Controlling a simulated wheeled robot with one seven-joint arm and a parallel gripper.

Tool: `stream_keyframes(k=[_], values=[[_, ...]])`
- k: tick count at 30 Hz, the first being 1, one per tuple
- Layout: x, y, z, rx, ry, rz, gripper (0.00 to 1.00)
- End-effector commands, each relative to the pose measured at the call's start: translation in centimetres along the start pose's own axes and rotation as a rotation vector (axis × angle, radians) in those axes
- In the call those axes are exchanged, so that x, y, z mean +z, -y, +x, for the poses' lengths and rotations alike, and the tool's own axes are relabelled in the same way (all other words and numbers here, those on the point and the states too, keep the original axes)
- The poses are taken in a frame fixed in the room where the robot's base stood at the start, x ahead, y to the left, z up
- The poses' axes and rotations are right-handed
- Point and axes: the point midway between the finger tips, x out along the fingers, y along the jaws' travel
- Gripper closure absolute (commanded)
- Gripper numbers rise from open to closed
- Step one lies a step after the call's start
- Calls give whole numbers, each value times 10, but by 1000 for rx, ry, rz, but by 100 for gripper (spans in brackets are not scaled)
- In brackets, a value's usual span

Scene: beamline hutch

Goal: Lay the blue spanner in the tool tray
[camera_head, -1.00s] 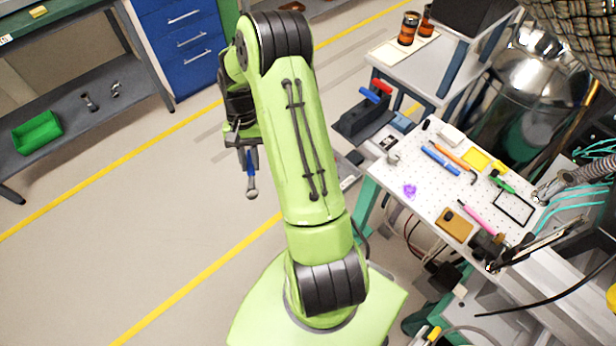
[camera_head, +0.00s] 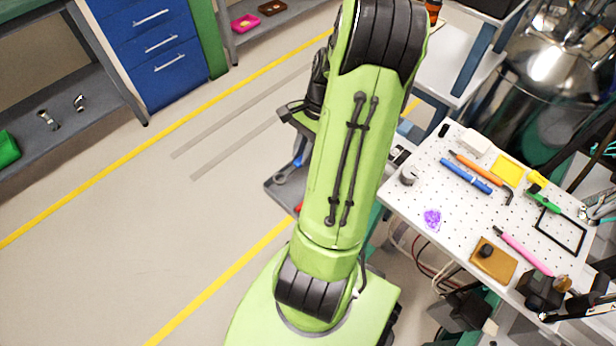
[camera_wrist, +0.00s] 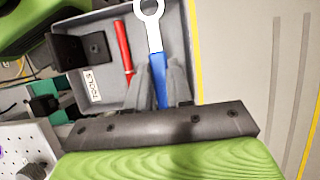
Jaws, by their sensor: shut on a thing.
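The blue spanner (camera_wrist: 158,65) has a silver ring end and a blue handle. My gripper (camera_wrist: 161,88) is shut on the handle in the wrist view. The spanner lies across the view of the grey tool tray (camera_wrist: 190,30), marked TOOLS, with its ring end near the far wall. I cannot tell whether it touches the floor of the tray. In the head view the spanner (camera_head: 283,177) shows over the tray (camera_head: 277,197), left of my arm, which hides the rest of the tray and the fingers.
In the tray are a red-handled tool (camera_wrist: 122,45) and a black block (camera_wrist: 82,47). A white pegboard bench (camera_head: 455,205) with pens and small parts stands to the right. A blue drawer cabinet (camera_head: 160,45) is at the back left. The floor left of the tray is clear.

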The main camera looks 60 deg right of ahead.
Motion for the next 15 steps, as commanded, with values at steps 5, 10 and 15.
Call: stream_keyframes(k=[5,10,15], values=[[-14,0,36,1,1,-1,100],[-26,0,65,2,1,-2,100],[-26,0,62,0,-1,-3,100]])
